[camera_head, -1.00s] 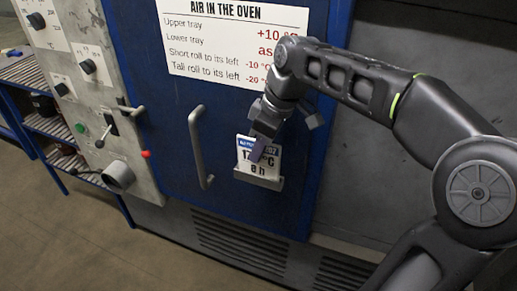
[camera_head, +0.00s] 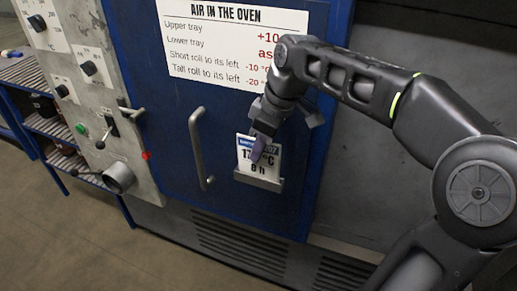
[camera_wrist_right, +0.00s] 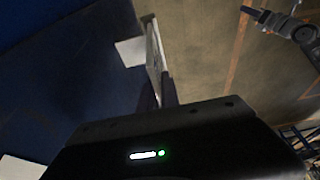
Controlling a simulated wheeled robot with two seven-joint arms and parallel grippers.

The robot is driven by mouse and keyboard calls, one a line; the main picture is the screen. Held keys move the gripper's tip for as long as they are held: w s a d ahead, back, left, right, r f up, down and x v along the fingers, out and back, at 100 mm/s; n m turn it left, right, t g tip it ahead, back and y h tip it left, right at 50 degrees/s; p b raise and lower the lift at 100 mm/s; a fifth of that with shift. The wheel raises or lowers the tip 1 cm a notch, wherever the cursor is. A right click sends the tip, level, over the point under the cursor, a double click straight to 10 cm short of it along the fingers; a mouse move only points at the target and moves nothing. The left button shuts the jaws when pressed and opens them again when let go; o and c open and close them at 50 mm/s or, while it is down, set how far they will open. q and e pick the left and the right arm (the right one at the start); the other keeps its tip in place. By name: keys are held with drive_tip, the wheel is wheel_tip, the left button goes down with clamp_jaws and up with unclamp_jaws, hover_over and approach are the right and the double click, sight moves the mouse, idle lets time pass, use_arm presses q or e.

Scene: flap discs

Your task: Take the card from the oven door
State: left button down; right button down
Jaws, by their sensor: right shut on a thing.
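The card (camera_head: 245,152) is white with a blue top strip and dark print. It stands upright in a small grey holder (camera_head: 260,182) on the blue oven door (camera_head: 165,130). My right gripper (camera_head: 259,153) reaches down in front of the card and is shut on it; its finger hides part of the print. In the right wrist view the card (camera_wrist_right: 153,50) shows nearly edge-on beyond the fingers (camera_wrist_right: 158,92). A dark jointed part at the upper right of that view looks like my left arm's end; its jaws are too small to read.
A vertical door handle (camera_head: 197,145) stands just left of the card. A white printed sign (camera_head: 225,45) is above it. A grey control panel (camera_head: 85,90) with knobs and a lever is at left, beside a blue shelf (camera_head: 50,125). The floor in front is clear.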

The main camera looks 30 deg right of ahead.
drive_tip(key=shift+r+p, duration=2.2)
drive_tip(key=shift+r, duration=0.95)
drive_tip(key=shift+f, duration=0.1)
